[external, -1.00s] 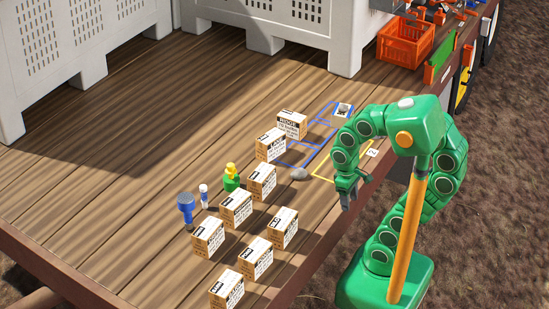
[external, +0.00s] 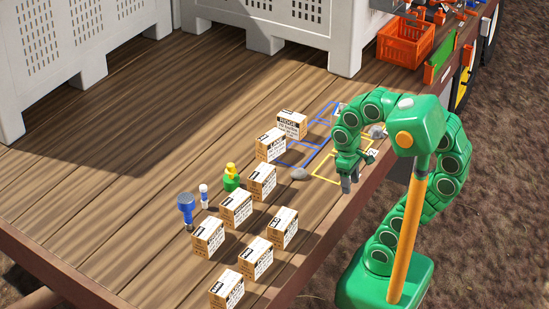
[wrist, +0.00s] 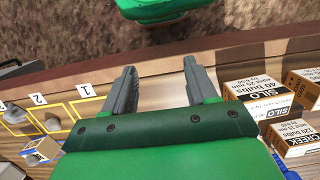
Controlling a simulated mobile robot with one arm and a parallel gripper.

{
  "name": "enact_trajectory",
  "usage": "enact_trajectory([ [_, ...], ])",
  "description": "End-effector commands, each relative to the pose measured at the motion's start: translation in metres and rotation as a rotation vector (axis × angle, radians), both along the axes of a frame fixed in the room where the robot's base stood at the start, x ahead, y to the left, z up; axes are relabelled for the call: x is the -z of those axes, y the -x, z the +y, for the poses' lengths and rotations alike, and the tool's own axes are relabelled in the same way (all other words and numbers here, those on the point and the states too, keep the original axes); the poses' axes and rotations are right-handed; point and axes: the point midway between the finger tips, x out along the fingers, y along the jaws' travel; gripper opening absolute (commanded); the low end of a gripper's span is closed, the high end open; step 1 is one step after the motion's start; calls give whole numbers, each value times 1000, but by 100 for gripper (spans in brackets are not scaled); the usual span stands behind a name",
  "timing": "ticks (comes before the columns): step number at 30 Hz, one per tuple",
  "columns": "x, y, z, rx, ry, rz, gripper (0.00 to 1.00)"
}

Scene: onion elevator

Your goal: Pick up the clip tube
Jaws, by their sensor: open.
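A small white tube with blue on it (external: 204,195), which looks like the clip tube, stands upright on the wooden deck in the external view. It is between a blue tool-like piece (external: 186,208) and a green and yellow figure (external: 231,177). My gripper (external: 349,183) is open near the deck's right edge, well to the right of the tube with boxes between. In the wrist view my gripper's two fingers (wrist: 160,80) are apart with only deck between them. The tube is not seen in the wrist view.
Several labelled cartons (external: 236,209) stand between the tube and my gripper; some show in the wrist view (wrist: 256,97). A grey stone (external: 300,174) lies by the blue lines. Yellow outlined squares (wrist: 88,107) lie nearby. White crates (external: 60,45) stand behind; open deck lies left.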

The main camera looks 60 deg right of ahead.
Motion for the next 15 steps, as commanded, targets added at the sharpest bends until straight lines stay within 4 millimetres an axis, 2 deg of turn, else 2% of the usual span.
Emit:
enact_trajectory([
  [11, 8, -42, 46, 125, -159, -30, 57],
  [15, 8, -63, 69, 202, -242, -39, 57],
])
